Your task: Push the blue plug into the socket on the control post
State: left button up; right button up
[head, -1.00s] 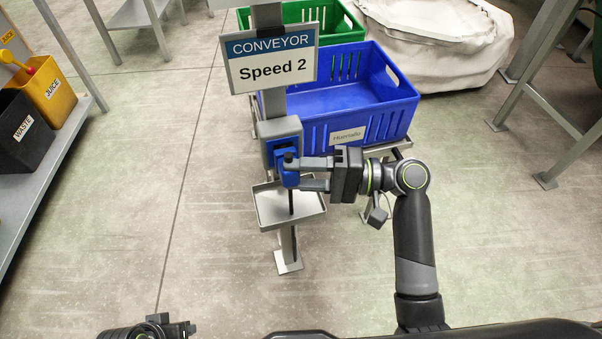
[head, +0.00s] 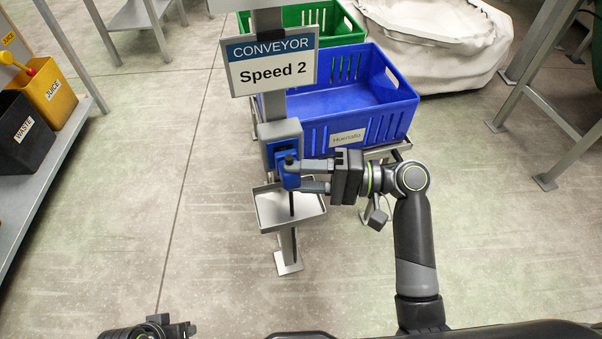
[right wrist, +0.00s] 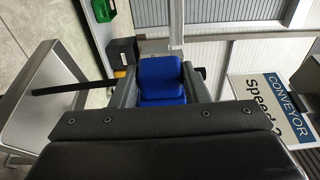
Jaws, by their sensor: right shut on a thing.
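The control post (head: 287,243) stands in the middle of the head view. Its grey socket box (head: 281,130) has a blue socket face and sits under the Speed 2 sign. My right gripper (head: 305,174) comes from the right and is shut on the blue plug (head: 290,180), right at the front of the socket box. The plug (right wrist: 161,78) also shows between the fingers in the right wrist view. A dark cable hangs from it. I cannot tell how deep it sits in the socket. My left gripper (head: 165,329) is at the bottom left edge, far from the post; its jaws are unclear.
A small grey tray (head: 268,222) on the post lies just below the plug. The sign (head: 271,60) is above. A blue crate (head: 366,118) stands behind, a green crate (head: 345,22) farther back. A shelf (head: 50,185) with bins is at left. Floor left of the post is clear.

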pick_arm(q)
jog(key=shift+r+p, duration=0.4)
dwell(0.8)
jog(key=shift+f, duration=0.1)
pick_arm(e)
jog(key=shift+w+a, duration=0.1)
jog(key=shift+w, duration=0.4)
dwell(0.4)
jog(key=o, duration=1.1)
pick_arm(q)
jog(key=f, duration=0.2)
jog(key=shift+s+a+f+g, duration=0.25)
jog(key=shift+s+f+g, duration=0.05)
jog(key=shift+s, duration=0.05)
pick_arm(e)
jog(key=d, duration=0.5)
jog(key=s+d, duration=0.1)
jog(key=d, duration=1.1)
jog(key=shift+s+d, duration=0.15)
jog(key=shift+s, duration=0.05)
pick_arm(q)
jog(key=shift+r, duration=0.1)
